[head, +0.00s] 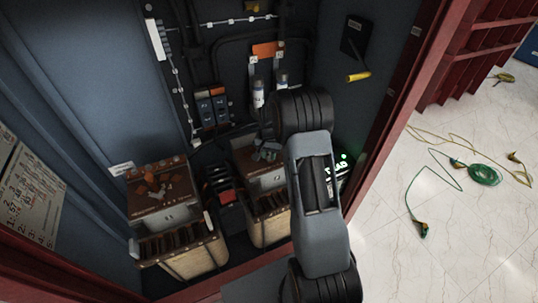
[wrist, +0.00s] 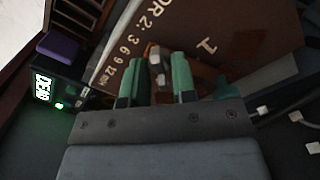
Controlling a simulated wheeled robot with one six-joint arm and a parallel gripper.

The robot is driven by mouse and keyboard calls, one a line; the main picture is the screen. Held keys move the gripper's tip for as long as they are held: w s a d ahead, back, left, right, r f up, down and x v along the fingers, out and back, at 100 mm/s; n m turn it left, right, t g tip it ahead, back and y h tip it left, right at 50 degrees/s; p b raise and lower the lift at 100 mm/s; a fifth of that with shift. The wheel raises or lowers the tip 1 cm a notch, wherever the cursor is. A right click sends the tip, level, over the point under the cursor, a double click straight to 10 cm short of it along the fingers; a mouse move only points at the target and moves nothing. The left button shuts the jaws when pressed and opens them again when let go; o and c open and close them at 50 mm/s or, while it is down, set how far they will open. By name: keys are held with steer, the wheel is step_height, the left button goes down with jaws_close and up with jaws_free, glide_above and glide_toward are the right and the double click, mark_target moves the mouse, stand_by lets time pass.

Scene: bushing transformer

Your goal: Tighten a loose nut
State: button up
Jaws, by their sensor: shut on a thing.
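My gripper (wrist: 157,80) shows in the wrist view as two green fingertips with a small grey-white metal piece (wrist: 156,60), seemingly the nut or its stud, between them. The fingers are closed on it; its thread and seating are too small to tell. Behind it is the brown top plate (wrist: 225,35) of a transformer, marked with numbers.
A second transformer (head: 178,215) stands at the left in the cabinet. A meter reading DEAD (wrist: 43,88) with a green light sits close by the gripper. Dark fuse blocks (head: 210,108) and cables line the back wall. A red frame edge (head: 400,105) bounds the cabinet; green cables (head: 483,174) lie on the floor outside.

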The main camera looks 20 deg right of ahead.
steer(key=m+b, duration=0.2)
steer(key=m, duration=0.3)
steer(key=shift+m+b, duration=0.45)
steer(key=shift+m, duration=1.65)
steer(key=shift+r, duration=0.1)
steer(key=o, duration=0.6)
step_height(320, 180, up, 14)
steer(key=shift+b, duration=0.3)
